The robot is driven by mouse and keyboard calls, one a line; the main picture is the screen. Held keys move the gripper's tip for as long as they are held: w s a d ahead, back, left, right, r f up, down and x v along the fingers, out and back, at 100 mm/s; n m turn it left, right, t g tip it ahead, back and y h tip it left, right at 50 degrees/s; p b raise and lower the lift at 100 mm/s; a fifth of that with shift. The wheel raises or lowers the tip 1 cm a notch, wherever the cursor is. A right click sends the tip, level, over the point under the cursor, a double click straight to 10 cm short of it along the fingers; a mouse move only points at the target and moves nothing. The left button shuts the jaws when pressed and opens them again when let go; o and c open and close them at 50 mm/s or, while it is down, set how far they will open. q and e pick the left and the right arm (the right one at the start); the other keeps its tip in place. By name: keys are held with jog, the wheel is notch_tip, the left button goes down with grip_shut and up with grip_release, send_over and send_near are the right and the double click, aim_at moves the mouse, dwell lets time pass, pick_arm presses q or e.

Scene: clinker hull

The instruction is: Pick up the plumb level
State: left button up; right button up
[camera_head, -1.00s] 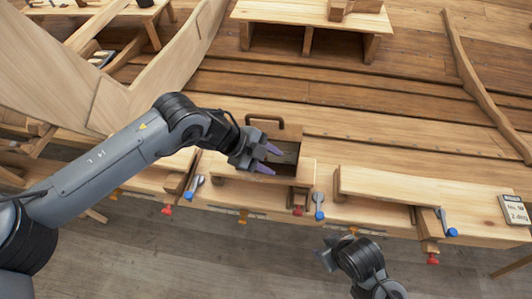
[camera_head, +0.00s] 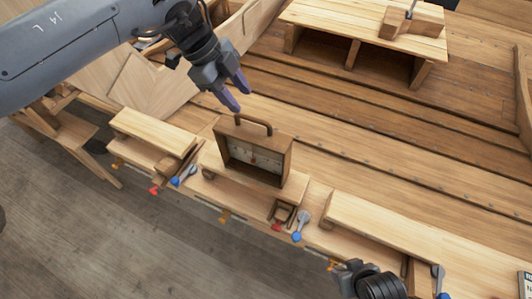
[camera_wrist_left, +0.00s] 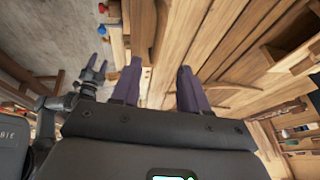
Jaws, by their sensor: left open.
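The plumb level (camera_head: 254,158) is a brown wooden frame with a pale dial face and a dark handle (camera_head: 253,124) on top. It stands upright on a light wooden block at the plank edge in the head view. My left gripper (camera_head: 240,98) is open and empty, just above and slightly left of the handle, apart from it. In the left wrist view its two purple fingers (camera_wrist_left: 158,88) are spread; I cannot clearly make out the level there. My right gripper (camera_head: 345,274) is low in the head view; in the left wrist view its prongs (camera_wrist_left: 97,66) look parted.
Clamps with blue ends (camera_head: 300,226) and red ends line the front edge. A wooden step (camera_head: 375,225) lies to the right and another block (camera_head: 150,135) to the left. A raised bench (camera_head: 365,30) stands at the back. Planking behind the level is largely clear.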

aim_at(252, 118)
pick_arm(q)
jog(key=shift+a+p+x, duration=0.1)
jog(key=shift+p+x, duration=0.3)
jog(key=shift+x, duration=1.55)
jog(key=shift+a+p+x, duration=0.15)
jog(key=shift+p+x, duration=0.2)
jog(key=shift+x, duration=2.3)
pick_arm(e)
jog(key=shift+a+r, duration=0.2)
jog(key=shift+r, duration=0.6)
pick_arm(q)
jog(key=shift+s, duration=0.1)
grip_shut()
pick_arm(e)
jog(key=shift+a, duration=0.15)
